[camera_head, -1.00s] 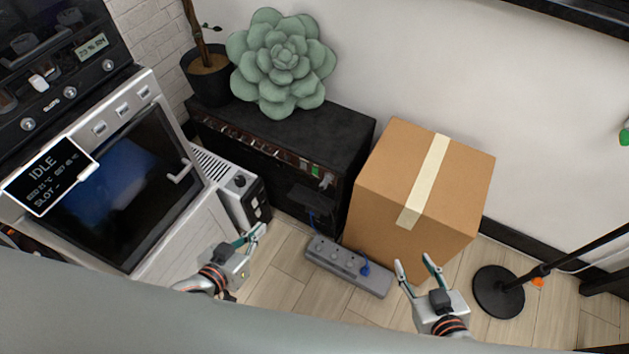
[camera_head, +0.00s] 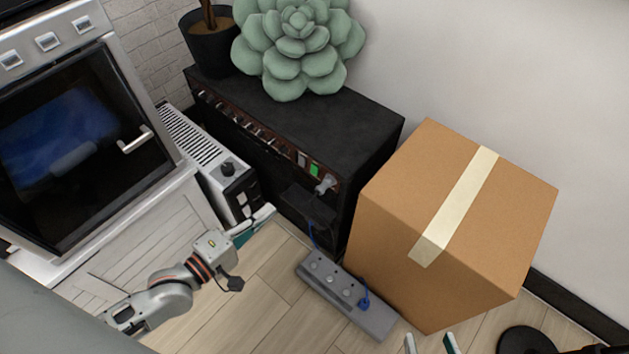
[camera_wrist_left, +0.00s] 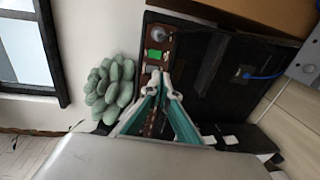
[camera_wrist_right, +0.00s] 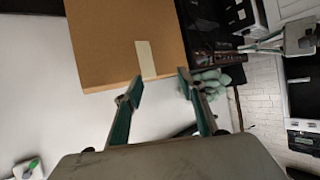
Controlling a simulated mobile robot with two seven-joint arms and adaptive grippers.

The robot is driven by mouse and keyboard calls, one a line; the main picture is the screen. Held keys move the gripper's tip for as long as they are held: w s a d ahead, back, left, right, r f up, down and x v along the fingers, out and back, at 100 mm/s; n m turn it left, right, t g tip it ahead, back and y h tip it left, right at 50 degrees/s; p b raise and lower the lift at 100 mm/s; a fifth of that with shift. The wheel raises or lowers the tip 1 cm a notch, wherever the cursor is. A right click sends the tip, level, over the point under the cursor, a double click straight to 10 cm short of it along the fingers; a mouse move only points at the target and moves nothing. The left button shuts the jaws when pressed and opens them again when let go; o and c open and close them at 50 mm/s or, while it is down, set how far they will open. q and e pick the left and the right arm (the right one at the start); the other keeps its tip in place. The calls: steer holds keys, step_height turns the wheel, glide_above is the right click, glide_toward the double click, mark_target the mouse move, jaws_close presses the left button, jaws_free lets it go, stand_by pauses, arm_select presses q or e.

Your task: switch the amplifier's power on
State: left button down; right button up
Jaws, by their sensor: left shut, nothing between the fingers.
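The amplifier (camera_head: 300,130) is a black box on the floor with a reddish-brown strip of knobs along its upper front edge. At the strip's right end are a pale switch (camera_head: 302,158), a green switch (camera_head: 314,170) and a plug (camera_head: 326,184). The left wrist view shows the green switch (camera_wrist_left: 154,54) just beyond the fingertips. My left gripper (camera_head: 270,212) is shut and empty, in front of the amplifier; I cannot tell that it touches it. My right gripper (camera_wrist_right: 155,88) is open and empty; its fingertips show at the head view's bottom edge.
A taped cardboard box (camera_head: 450,210) stands close right of the amplifier. A grey power strip (camera_head: 345,295) with a blue plug lies on the floor in front. A white heater-like unit (camera_head: 215,165) stands left. A succulent (camera_head: 300,45) and a pot (camera_head: 210,50) sit on top.

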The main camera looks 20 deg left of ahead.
arm_select(q)
steer(key=shift+w+r, duration=0.1)
steer(key=shift+w, duration=0.05)
arm_select(e)
steer(key=shift+r, duration=0.15)
arm_select(q)
steer(key=b, duration=0.2)
glide_toward(313, 173)
steer(key=b+x, duration=0.1)
steer(key=x, duration=0.5)
steer(key=shift+w+d+b, duration=0.1)
steer(key=shift+w+b, duration=0.2)
steer(key=shift+w, duration=0.1)
arm_select(e)
steer(key=a+m, duration=0.3)
steer(key=a, duration=0.1)
steer(key=shift+s+a+f+t+y, duration=0.1)
steer(key=shift+s+f+t+y, duration=0.1)
steer(key=shift+s+t+y, duration=0.15)
steer(key=shift+r, duration=0.1)
